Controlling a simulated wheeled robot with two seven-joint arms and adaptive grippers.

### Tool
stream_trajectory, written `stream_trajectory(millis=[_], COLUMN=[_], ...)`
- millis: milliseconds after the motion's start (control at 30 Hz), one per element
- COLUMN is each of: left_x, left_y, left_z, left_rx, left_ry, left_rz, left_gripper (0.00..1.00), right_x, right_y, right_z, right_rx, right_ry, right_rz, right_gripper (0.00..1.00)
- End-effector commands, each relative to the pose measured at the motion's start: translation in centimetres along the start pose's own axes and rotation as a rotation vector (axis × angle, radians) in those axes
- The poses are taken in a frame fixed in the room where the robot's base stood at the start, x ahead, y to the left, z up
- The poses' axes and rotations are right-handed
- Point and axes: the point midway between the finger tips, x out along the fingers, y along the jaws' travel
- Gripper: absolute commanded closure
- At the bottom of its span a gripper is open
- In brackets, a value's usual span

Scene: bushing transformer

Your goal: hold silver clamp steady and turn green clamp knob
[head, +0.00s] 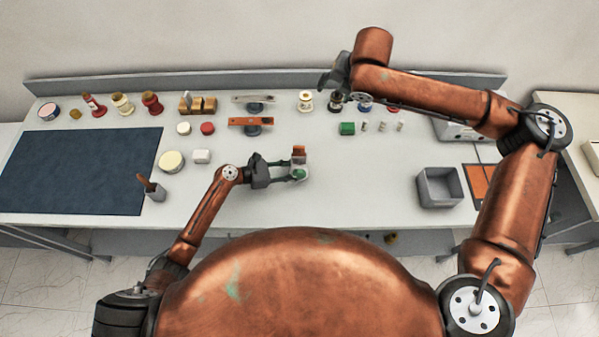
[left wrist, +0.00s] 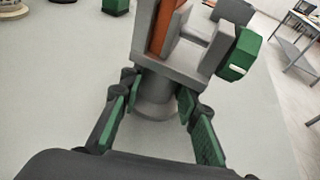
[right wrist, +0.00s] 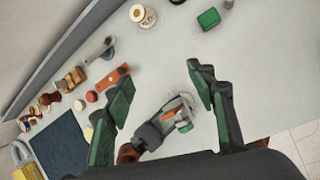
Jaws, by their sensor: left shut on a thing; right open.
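The silver clamp (left wrist: 200,55) stands upright on a round grey post and holds an orange-brown piece (left wrist: 166,27) between its jaws. Its green knob (left wrist: 243,55) sticks out on the right side in the left wrist view. My left gripper (left wrist: 155,85) is shut around the post below the clamp body. In the head view the clamp (head: 299,165) stands near the middle of the table at the end of my left gripper (head: 290,174). My right gripper (right wrist: 160,73) is open and empty, raised over the back of the table and apart from the clamp (right wrist: 172,108).
A grey open bin (head: 440,188) stands at the right and a dark blue mat (head: 75,170) covers the left. Spools, a green block (head: 347,128) and an orange bar on a stand (head: 250,122) line the back. The table front right of the clamp is clear.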

Motion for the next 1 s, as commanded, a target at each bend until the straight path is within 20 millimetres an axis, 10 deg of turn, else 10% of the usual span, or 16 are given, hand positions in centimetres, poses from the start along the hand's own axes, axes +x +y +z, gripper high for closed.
stream_trajectory(millis=[100, 333, 1000], left_x=[-0.1, 0.0, 0.0], left_y=[0.0, 0.0, -0.1], left_z=[-0.1, -0.1, 0.0], left_rx=[0.0, 0.0, 0.0], left_ry=[0.001, 0.001, 0.0], left_rz=[0.001, 0.001, -0.001], left_gripper=[0.84, 0.84, 0.84], right_x=[2.8, 5.8, 14.5], right_y=[1.4, 1.3, -0.5], right_z=[-7.7, -17.6, -23.3], right_rx=[-0.117, -0.265, -0.297], right_ry=[0.163, 0.382, 0.432], right_rz=[-0.046, -0.109, -0.124], right_gripper=[0.49, 0.49, 0.49])
